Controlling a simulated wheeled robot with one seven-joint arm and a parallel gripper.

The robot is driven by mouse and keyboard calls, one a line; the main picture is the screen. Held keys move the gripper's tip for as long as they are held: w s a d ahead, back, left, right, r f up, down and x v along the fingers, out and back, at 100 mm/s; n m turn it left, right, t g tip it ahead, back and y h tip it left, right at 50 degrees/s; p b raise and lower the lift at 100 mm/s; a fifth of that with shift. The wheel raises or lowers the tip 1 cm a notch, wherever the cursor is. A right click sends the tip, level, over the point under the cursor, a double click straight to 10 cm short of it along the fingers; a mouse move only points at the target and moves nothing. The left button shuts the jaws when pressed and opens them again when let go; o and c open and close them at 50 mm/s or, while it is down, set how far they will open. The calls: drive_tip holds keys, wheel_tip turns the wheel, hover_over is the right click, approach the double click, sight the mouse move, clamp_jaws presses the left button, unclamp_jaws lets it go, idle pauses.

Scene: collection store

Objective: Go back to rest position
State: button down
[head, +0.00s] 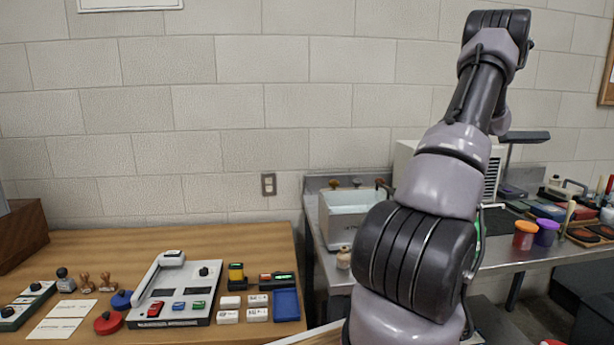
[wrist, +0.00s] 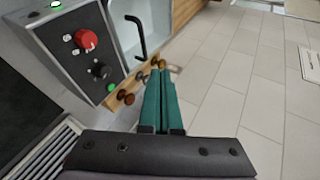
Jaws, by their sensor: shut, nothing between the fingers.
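My gripper (wrist: 160,88) shows in the wrist view with its two green fingers together, shut and empty. It hangs in front of a wooden strip with several brown and orange knobs (wrist: 126,97), apart from or close to them; the gap is hard to judge. In the head view my arm rises at the right of centre, bent upward in front of the wall. My gripper is not visible in the head view.
A wooden table (head: 180,245) on the left bears stamps, a white device (head: 182,290) and a blue tray (head: 286,305). A metal counter (head: 530,252) on the right holds a sink (head: 345,215) and jars. A grey control box (wrist: 85,50) with a red knob shows beside my gripper.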

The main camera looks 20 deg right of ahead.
drive_tip(key=a+r+n+g+h, duration=0.1)
drive_tip(key=a+r, duration=0.3)
drive_tip(key=a, duration=0.6)
drive_tip(key=a+r+g+h, duration=0.2)
drive_tip(key=a+r, duration=0.2)
drive_tip(key=a, duration=0.6)
drive_tip(key=a+r+n+g+h, duration=0.1)
drive_tip(key=a+r, duration=0.3)
drive_tip(key=a, duration=0.6)
drive_tip(key=s+a+t+h, duration=0.3)
drive_tip(key=s+a+t, duration=0.1)
drive_tip(key=s+a, duration=1.2)
drive_tip(key=shift+s+a+r+n, duration=0.4)
drive_tip(key=shift+s, duration=0.3)
